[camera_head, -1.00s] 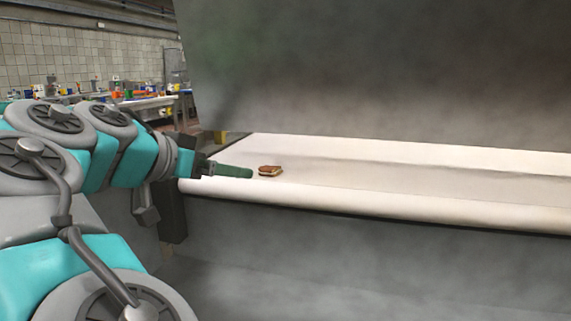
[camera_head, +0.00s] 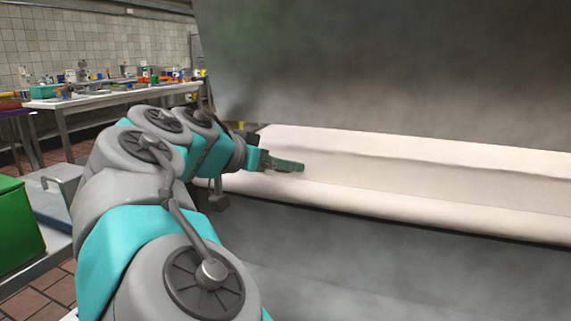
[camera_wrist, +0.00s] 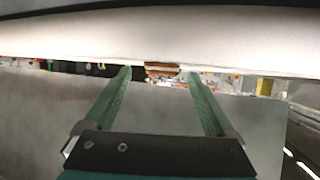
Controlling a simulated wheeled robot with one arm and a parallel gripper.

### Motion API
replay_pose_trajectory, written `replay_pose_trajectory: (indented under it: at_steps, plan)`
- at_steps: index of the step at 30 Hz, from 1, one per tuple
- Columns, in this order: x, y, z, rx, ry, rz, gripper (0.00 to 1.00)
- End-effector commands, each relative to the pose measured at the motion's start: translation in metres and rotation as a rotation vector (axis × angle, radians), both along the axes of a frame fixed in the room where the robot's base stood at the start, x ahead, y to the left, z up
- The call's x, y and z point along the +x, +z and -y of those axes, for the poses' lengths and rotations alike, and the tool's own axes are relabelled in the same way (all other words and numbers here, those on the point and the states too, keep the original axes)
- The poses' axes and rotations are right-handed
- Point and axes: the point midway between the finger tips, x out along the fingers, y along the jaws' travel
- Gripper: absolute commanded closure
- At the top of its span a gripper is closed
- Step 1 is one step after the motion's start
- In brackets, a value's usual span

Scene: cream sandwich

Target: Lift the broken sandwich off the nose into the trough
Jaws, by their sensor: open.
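The broken sandwich (camera_wrist: 162,71), brown and layered, shows in the wrist view between my fingertips, against the edge of the white belt (camera_wrist: 160,35). I cannot tell whether the fingers touch it. In the head view it is not visible. My gripper (camera_head: 299,167) has green fingers and lies over the left end of the belt with its rounded front nose (camera_head: 420,205). In the wrist view my gripper (camera_wrist: 157,74) is open, one finger on each side of the sandwich. I cannot make out the trough.
A large grey panel (camera_head: 400,70) rises behind the belt, and a grey face (camera_head: 400,270) drops below the nose. A workbench (camera_head: 120,98) with several small items stands at the back left. A green box (camera_head: 18,225) is at the left edge. The belt to the right is clear.

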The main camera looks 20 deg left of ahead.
Motion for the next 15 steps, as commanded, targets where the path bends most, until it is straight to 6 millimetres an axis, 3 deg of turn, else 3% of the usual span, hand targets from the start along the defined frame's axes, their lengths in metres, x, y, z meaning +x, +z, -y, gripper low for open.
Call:
replay_pose_trajectory:
  at_steps: [8,15]
  plan:
    - [0.0073,-0.0028,0.0019,0.001,0.004,0.002,0.10]
    - [0.0072,-0.0028,0.0019,0.000,0.003,0.002,0.35]
